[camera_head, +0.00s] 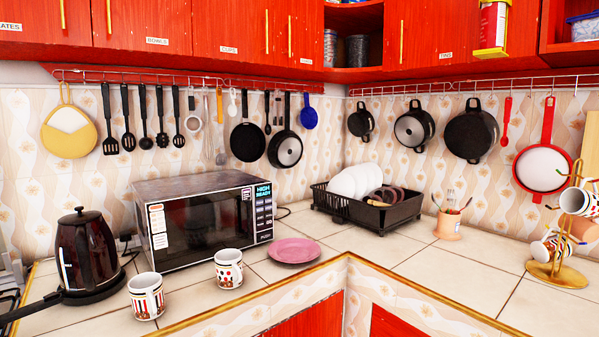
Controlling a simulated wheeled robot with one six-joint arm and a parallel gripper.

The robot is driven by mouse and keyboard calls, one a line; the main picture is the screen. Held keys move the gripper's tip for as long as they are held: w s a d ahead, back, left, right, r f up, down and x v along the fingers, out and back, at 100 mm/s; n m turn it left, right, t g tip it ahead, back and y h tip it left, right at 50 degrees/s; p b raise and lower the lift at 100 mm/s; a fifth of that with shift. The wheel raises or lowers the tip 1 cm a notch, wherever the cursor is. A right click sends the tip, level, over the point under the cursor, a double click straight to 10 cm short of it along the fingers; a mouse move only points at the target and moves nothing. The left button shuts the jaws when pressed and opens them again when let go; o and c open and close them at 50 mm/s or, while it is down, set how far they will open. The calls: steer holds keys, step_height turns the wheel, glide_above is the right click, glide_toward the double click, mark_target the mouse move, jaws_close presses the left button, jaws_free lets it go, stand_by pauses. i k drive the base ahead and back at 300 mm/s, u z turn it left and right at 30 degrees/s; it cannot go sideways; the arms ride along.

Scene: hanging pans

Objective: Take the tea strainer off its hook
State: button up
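A small round strainer with a dark rim and pale mesh, which looks like the tea strainer (193,123), hangs on the left wall rail. My gripper is not in view.
The microwave (205,220) stands below the small strainer. A dark kettle (85,252), two patterned mugs (146,297) and a pink plate (294,250) stand on the counter. Red cupboards (230,30) overhang the rail.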

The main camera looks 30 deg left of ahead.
mark_target(193, 124)
steer(key=u, duration=0.3)
steer(key=i, duration=1.35)
steer(key=u, duration=1.3)
steer(key=i, duration=1.2)
steer(key=u, duration=0.7)
